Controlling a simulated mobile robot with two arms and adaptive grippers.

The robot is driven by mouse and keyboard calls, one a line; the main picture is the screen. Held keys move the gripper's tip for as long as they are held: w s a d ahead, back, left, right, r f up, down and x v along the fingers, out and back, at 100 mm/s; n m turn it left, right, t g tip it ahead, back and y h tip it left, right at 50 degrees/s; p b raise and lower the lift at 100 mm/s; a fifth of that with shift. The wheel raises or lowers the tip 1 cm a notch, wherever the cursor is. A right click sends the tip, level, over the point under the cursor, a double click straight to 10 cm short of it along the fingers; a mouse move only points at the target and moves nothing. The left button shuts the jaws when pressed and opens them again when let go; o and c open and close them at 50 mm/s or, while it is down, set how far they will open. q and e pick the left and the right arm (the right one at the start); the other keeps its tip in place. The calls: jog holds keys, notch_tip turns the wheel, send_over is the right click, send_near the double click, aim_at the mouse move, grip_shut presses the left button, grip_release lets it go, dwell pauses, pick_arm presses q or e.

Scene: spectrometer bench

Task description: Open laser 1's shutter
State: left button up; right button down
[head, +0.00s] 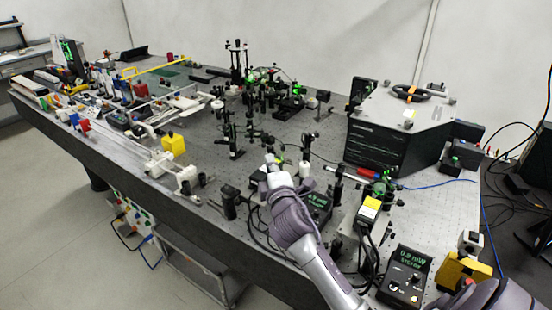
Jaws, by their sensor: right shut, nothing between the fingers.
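My right gripper (271,162) reaches in from the bottom centre over the front of the optical table. Its fingers are together and empty, close to a small black box (259,176) and short posts; I cannot tell whether it touches anything. A box with a yellow label (370,205) stands right of my arm and looks like a laser head. A black controller with a lit green display (319,201) sits just right of my wrist, partly hidden by it. No label tells me which device is laser 1, and I cannot make out its shutter. My left gripper is not in view.
The table (205,160) is crowded with posts and mounts at its centre. A second controller (405,275) with a green display stands at the front right, near a yellow block (463,272). A large black-sided housing (385,145) stands behind. Cables run near my forearm.

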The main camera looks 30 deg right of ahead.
jog(key=f, duration=0.1)
jog(key=f+b, duration=0.1)
jog(key=f, duration=0.1)
jog(key=shift+w+d+b, duration=0.1)
jog(key=shift+w+b, duration=0.15)
jog(key=shift+b, duration=0.15)
jog(key=shift+f, duration=0.2)
jog(key=shift+r, duration=0.15)
jog(key=shift+w+d, duration=0.1)
jog(key=shift+w, duration=0.05)
jog(key=p+x, duration=0.1)
jog(key=x, duration=0.8)
jog(key=shift+w+p, duration=0.1)
jog(key=shift+p, duration=0.2)
jog(key=d+p, duration=0.1)
jog(key=s+d, duration=0.1)
jog(key=shift+s+d+p, duration=0.25)
jog(key=shift+s+p, duration=0.05)
jog(key=shift+p, duration=0.05)
jog(key=shift+s+d, duration=0.4)
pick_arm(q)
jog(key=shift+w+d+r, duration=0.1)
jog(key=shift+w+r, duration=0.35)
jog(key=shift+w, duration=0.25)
pick_arm(e)
jog(key=shift+w, duration=0.1)
